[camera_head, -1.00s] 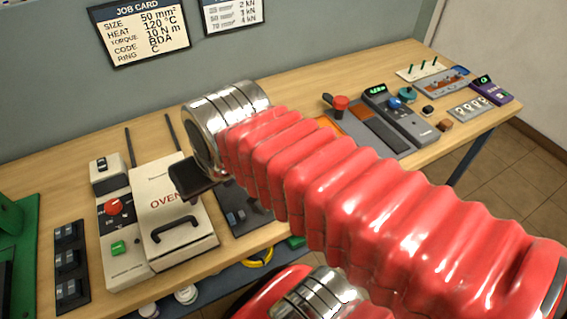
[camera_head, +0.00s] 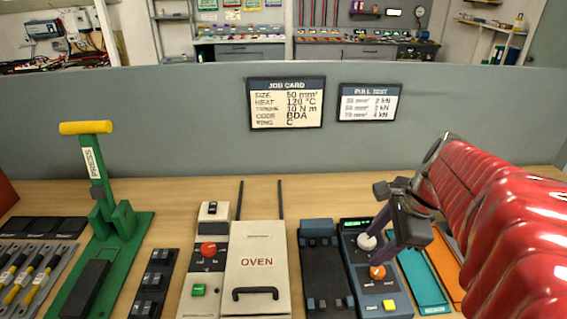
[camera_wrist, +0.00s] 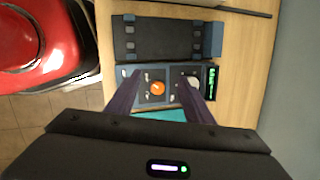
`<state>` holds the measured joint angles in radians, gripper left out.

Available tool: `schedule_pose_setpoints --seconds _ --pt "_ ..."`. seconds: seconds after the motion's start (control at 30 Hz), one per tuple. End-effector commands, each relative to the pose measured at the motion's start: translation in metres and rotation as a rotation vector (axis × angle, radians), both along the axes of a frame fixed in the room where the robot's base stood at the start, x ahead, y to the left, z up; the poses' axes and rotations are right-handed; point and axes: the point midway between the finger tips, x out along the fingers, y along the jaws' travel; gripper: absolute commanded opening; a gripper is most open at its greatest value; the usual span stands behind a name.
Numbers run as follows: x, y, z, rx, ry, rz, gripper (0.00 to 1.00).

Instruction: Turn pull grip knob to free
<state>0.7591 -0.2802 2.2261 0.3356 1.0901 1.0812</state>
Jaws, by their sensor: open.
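The pull test unit is a blue panel (camera_head: 362,290) with a dark clamp bed (camera_head: 325,265) to its left. The panel has a pale grey knob (camera_head: 367,241) and an orange knob (camera_head: 377,271). I cannot read which one is labelled grip. My gripper (camera_head: 384,240) is open and empty above the panel, with its dark fingers pointing down. In the wrist view the orange knob (camera_wrist: 157,88) shows between the fingers, and the grey knob (camera_wrist: 192,82) lies by the right finger, partly hidden. I cannot see contact with either knob.
The oven (camera_head: 257,262) stands left of the clamp bed, and the green press (camera_head: 118,225) is further left. A teal tray (camera_head: 424,280) lies just right of the panel. The grey partition (camera_head: 200,125) with the job card (camera_head: 287,103) rises behind the bench.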

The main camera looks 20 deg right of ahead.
Motion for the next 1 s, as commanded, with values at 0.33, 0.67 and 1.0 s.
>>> schedule_pose_setpoints --seconds 0.33,0.67,1.0 --pt "-0.027 -0.067 -0.004 0.217 0.047 -0.512 0.47" --pt "-0.033 -0.079 -0.004 0.266 0.056 -0.616 0.47" --pt "-0.031 -0.077 -0.010 0.265 0.056 -0.613 0.47"
